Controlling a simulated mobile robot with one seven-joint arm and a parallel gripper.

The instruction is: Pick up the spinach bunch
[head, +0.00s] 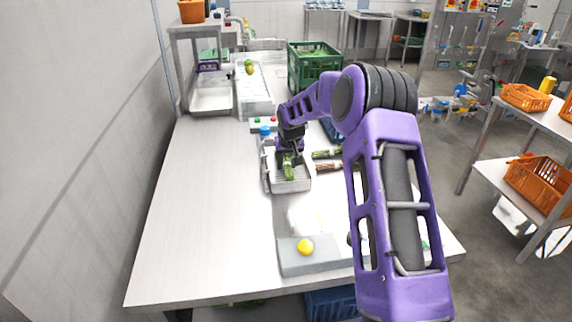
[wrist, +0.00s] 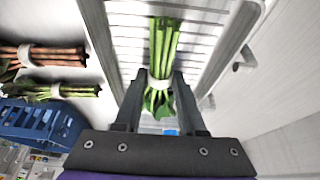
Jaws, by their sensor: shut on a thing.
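A green leafy bunch with pale green stems and a white band, which I take to be the spinach bunch (wrist: 164,40), is between the fingers of my gripper (wrist: 158,76). The fingers are shut on it near the band, with leaves showing between them. In the head view, my gripper (head: 288,153) points down over a white slatted tray (head: 292,185), and the bunch (head: 289,172) shows below it. Whether the bunch touches the slats or hangs just above them I cannot tell.
A reddish-brown-stemmed bunch (wrist: 55,56) and another green bunch (wrist: 62,91) lie beside the tray. A blue crate (wrist: 40,122) is near them. A yellow button box (head: 305,247) sits at the front. The table's left side is clear.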

